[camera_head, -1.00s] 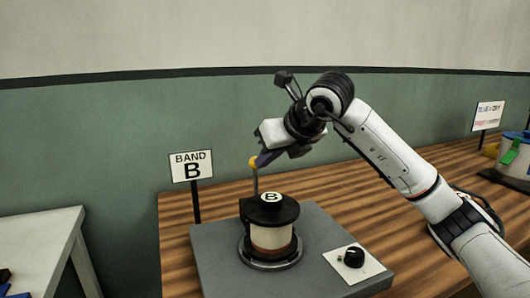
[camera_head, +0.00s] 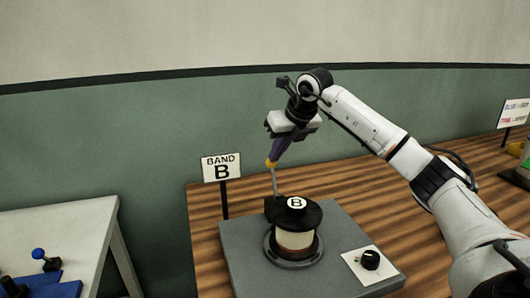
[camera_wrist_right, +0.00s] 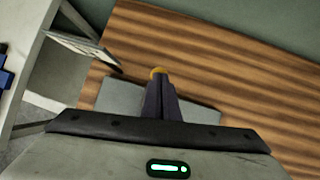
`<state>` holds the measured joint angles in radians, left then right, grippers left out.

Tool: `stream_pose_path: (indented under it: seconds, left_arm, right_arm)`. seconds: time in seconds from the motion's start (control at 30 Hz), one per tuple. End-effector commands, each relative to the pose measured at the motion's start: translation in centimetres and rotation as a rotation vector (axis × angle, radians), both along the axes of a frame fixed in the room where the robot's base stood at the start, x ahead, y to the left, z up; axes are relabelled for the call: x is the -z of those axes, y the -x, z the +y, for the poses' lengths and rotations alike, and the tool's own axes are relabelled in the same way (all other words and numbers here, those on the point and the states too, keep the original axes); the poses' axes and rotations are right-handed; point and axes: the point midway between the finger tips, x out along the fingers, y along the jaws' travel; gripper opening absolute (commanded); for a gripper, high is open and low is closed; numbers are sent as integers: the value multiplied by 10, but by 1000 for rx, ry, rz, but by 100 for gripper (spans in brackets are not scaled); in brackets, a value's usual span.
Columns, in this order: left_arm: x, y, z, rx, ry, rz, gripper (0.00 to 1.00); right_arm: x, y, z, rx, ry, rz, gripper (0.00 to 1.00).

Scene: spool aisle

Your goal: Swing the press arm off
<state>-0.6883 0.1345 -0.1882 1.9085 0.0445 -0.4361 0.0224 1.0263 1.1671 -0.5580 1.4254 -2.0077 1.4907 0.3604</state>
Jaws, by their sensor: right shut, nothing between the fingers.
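The press arm is a black arm whose disc, marked B (camera_head: 297,212), sits over a pale spool (camera_head: 294,240) on a round dark base. My left gripper is not in view.
The press stands on a grey plate (camera_head: 240,262) on a wooden table (camera_head: 205,215). A black dial (camera_head: 370,259) is at the plate's right corner. A BAND B sign (camera_head: 221,167) stands behind left. A white table (camera_head: 75,220) with blue items is at left.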

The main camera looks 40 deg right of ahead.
Motion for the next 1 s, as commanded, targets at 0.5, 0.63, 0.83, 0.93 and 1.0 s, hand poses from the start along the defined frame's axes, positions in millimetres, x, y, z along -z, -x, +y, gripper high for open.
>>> stream_pose_path:
  seconds: [0.5, 0.63, 0.83, 0.93, 1.0]
  left_arm:
    - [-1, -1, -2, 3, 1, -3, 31]
    - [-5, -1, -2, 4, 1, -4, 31]
    - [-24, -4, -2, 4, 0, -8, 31]
    - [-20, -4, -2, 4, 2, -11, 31]
    - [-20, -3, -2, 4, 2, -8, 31]
  right_arm:
    - [3, 1, -5, 7, 2, 0, 0]
    - [-4, 3, -2, 4, 3, -1, 0]
    - [-33, 15, 9, -7, 4, -7, 0]
    - [-53, 24, 10, -6, 2, -11, 0]
    - [-69, 29, 11, -7, 2, -11, 0]
